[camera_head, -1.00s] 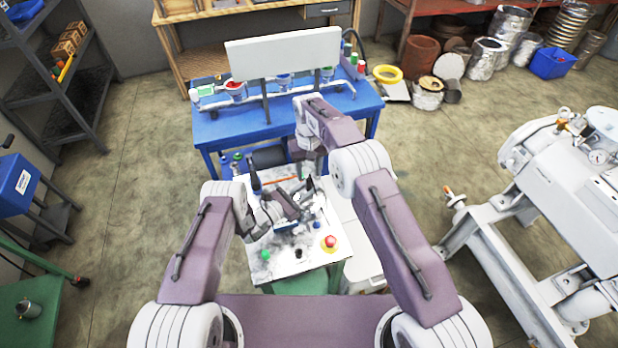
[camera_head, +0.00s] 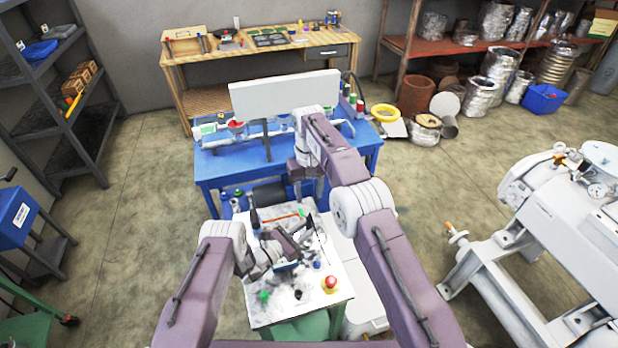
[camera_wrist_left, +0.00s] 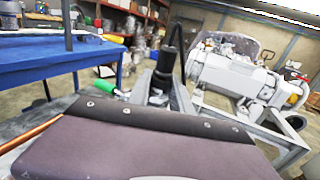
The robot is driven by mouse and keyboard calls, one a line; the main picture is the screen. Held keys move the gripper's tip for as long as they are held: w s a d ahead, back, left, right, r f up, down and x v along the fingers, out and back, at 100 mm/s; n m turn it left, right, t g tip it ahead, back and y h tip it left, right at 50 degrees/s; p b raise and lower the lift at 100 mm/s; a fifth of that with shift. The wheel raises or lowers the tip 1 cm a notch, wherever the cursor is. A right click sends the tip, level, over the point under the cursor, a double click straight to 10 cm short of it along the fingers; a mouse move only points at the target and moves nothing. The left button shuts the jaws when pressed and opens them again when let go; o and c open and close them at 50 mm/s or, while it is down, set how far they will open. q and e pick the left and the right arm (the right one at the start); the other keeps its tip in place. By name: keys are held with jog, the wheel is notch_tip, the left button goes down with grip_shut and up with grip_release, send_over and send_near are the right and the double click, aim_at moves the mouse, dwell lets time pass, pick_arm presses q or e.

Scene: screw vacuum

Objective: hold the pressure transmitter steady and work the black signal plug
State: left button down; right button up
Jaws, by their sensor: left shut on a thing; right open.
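In the head view my left gripper (camera_head: 300,245) is low over the white work table. It is shut on a small dark thing that looks like the pressure transmitter, mostly hidden by the hand. In the left wrist view a black cylinder with a thin cable at its top, which looks like the black signal plug (camera_wrist_left: 167,58), stands upright beyond the hand. Whether it is seated cannot be told. My right gripper (camera_head: 308,190) is open, beyond the left one near the blue table's front edge, and appears apart from the plug.
The blue table (camera_head: 215,170) with a white panel (camera_head: 285,95) stands behind. A large white machine (camera_head: 555,220) is at right.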

pick_arm(q)
jog(key=c, duration=1.1)
grip_release()
